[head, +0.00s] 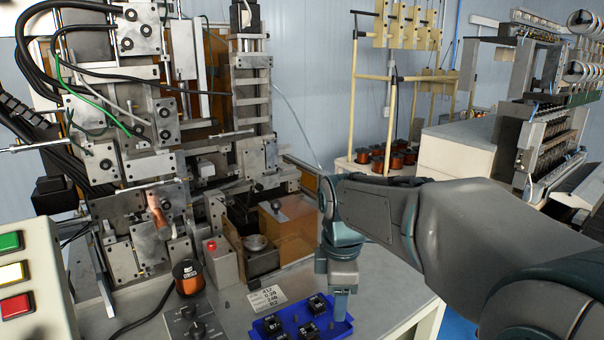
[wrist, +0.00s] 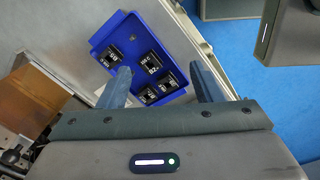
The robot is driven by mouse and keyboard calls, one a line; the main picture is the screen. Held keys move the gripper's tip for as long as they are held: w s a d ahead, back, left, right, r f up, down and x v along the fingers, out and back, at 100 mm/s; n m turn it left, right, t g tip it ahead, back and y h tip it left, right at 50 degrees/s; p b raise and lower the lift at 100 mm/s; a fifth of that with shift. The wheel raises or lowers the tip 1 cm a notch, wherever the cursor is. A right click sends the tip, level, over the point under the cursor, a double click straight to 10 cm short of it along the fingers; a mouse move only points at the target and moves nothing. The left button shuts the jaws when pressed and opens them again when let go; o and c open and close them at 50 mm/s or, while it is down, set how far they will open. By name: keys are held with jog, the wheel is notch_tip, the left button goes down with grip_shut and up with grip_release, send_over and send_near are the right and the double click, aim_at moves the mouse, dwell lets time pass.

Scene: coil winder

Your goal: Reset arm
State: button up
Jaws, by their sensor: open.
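My gripper (head: 340,300) points down over the right part of the blue tray (head: 338,327) on the machine table. The blue tray (wrist: 104,38) holds several small black square parts (wrist: 152,62) with white lettering. In the head view, black parts (head: 318,304) sit in the tray to the left of my gripper. I cannot tell how high the fingertips are above the tray.
The coil winding machine (head: 150,140) fills the left. A copper wire spool (head: 188,277), a label card (head: 267,298) and a grey knob box (head: 194,322) lie left of the tray. A panel with green, yellow and red buttons (head: 12,272) stands at far left. Blue floor (wrist: 290,100) lies beyond the table edge.

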jog(key=s+d+f+m+t, duration=0.1)
jog(key=s+d+f+m, duration=0.1)
jog(key=s+d+m, duration=0.2)
jog(key=s+d+f+m+t, duration=0.1)
jog(key=s+d+m, duration=0.3)
jog(key=s+m, duration=0.6)
jog(key=f+m, duration=0.1)
jog(key=m, duration=0.1)
jog(key=shift+s+f+m, duration=0.2)
jog(key=shift+f+m, duration=0.1)
jog(key=shift+m, duration=0.1)
